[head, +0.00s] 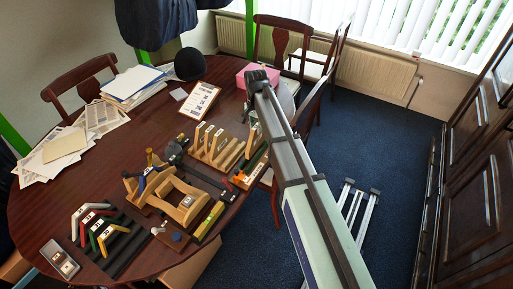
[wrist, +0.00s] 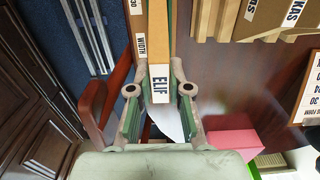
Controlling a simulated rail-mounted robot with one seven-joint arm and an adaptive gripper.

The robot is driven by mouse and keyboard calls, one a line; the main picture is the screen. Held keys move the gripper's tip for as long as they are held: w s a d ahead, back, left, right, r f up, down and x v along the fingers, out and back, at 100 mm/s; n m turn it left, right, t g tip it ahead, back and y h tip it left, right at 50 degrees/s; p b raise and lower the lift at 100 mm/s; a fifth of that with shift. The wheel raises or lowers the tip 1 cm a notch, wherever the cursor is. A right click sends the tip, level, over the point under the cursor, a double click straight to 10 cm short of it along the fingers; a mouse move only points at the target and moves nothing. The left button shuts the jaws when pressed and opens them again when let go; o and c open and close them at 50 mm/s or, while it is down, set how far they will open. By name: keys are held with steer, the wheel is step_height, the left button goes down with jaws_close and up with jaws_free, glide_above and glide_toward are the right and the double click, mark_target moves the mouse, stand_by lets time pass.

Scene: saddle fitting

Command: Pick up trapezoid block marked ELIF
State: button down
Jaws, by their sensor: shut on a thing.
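The long wooden block marked ELIF (wrist: 160,50) shows in the wrist view, with its white label facing my camera. My gripper (wrist: 159,70) has one finger on each side of it and is shut on it. The block reaches up out of the wrist view, so its far end and whole shape are hidden. In the head view my arm covers the gripper and I cannot make out the ELIF label.
A wooden block marked WIDTH (wrist: 140,35) lies close along the left side of the ELIF block. A wooden rack (head: 217,150), angled coloured blocks (head: 95,228) and a clipboard (head: 200,99) are on the table. A chair's wooden part (wrist: 108,105) is close to the left finger.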

steer(key=shift+r+p, duration=1.35)
steer(key=shift+r, duration=1.35)
